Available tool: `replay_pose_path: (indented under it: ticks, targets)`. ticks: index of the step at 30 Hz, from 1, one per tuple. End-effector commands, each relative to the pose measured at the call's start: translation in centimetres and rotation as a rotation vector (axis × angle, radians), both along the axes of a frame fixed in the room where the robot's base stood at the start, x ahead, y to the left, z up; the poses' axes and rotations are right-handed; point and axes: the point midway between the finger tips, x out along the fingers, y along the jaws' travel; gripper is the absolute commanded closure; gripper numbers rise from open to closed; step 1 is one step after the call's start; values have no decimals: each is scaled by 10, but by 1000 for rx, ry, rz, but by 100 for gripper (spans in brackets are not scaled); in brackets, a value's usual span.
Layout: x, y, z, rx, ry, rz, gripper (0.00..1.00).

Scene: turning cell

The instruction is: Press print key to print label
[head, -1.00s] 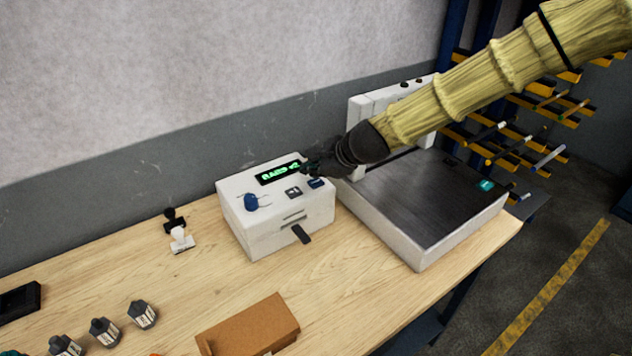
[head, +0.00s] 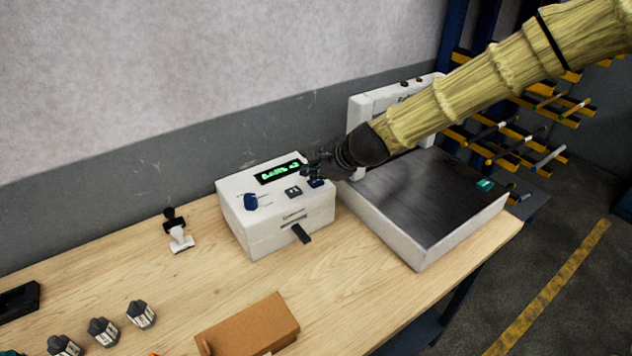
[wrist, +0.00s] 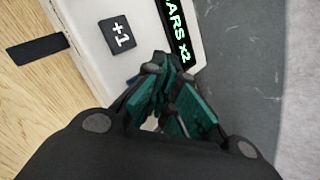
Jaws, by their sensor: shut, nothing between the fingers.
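The label printer (head: 270,225) is a white box on the wooden bench in the head view. Its top has a display (head: 279,172) with green text, a blue knob (head: 250,201), a dark +1 key (head: 293,191) and a blue key (head: 316,183) at the right. A dark tongue (head: 301,233) sticks out below the front slot. My gripper (head: 310,172) is shut and empty over the right end of the printer top, by the blue key. In the wrist view my gripper (wrist: 160,75) hides the blue key; the +1 key (wrist: 117,34) and display (wrist: 178,30) show. Contact cannot be told.
A white machine with a dark flat bed (head: 425,200) stands right of the printer. A brown box (head: 250,325) and several small dark-topped bottles (head: 141,313) are in front. Bare bench (head: 350,290) lies before the printer.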

Motion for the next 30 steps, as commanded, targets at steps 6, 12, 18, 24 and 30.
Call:
replay_pose_path:
  ticks: [6,12,18,24,30]
  targets:
    - [0,0,0,0,0,0,100]
    - [0,0,-2,0,0,0,100]
    - [0,0,-4,0,0,0,100]
    - [0,0,-5,0,0,0,100]
    - [0,0,-7,0,0,0,100]
